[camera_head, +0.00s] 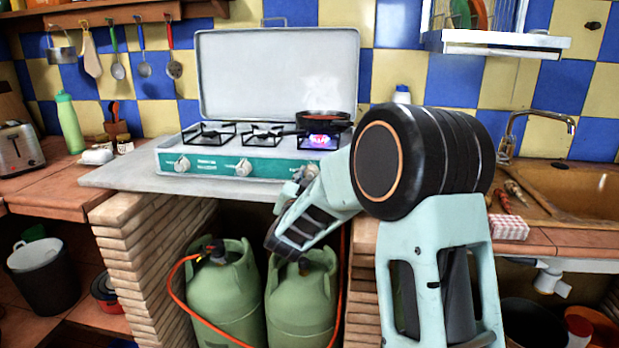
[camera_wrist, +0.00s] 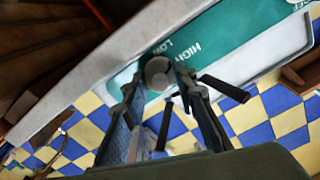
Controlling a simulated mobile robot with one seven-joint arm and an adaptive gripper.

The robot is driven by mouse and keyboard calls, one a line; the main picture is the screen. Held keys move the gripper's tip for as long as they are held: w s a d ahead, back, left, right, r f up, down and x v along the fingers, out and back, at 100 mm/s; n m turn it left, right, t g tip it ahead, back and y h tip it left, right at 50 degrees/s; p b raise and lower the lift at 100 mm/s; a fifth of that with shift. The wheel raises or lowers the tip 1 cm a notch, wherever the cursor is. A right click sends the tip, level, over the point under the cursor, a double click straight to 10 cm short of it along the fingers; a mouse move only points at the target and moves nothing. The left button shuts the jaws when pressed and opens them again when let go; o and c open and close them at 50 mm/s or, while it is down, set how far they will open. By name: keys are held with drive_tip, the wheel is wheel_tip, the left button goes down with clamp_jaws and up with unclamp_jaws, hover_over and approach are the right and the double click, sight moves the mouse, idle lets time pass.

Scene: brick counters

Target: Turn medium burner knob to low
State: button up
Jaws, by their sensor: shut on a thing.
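The white gas stove (camera_head: 165,162) has a green front panel with a left knob (camera_head: 182,164), a middle knob (camera_head: 243,167) and a right knob, which is mostly hidden by my gripper (camera_head: 303,176) in the head view. The right burner has a blue-purple flame (camera_head: 322,140) under a dark pan (camera_head: 322,119). In the wrist view a pale round knob (camera_wrist: 157,70) sits between my gripper's fingertips (camera_wrist: 158,82), with the HIGH and LOW marks beside it. My gripper is shut on this knob. Its exact pointer angle is unclear.
The raised stove lid (camera_head: 278,75) stands behind the burners. Two green gas bottles (camera_head: 225,290) with an orange hose stand below the counter. A sink (camera_head: 575,190) lies to the right, with a red-checked packet (camera_head: 510,228) near its front edge.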

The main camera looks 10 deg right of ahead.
drive_tip(key=n+p, duration=0.1)
drive_tip(key=n, duration=0.4)
drive_tip(key=shift+r+n+p, duration=0.1)
drive_tip(key=shift+n+p, duration=1.1)
drive_tip(key=shift+n, duration=1.3)
drive_tip(key=o, duration=1.1)
drive_tip(key=v, duration=1.2)
